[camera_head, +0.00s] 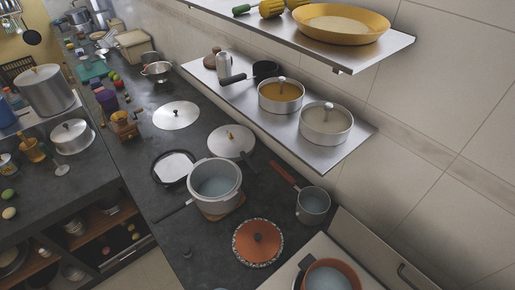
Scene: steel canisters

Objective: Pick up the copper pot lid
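A round reddish-copper lid (250,249) with a dark knob and a speckled rim lies on the dark counter at the lower middle. It is the only copper-coloured lid I can make out. A copper-coloured pot (352,270) with a pale inside stands to its lower right, cut off by the bottom edge. Neither of my grippers shows in the head view.
A large steel pot (230,196) and a small saucepan (314,206) stand just beyond the lid. Steel lids (176,112) lie farther back. A wall shelf (290,128) with lidded pots overhangs the counter's right side.

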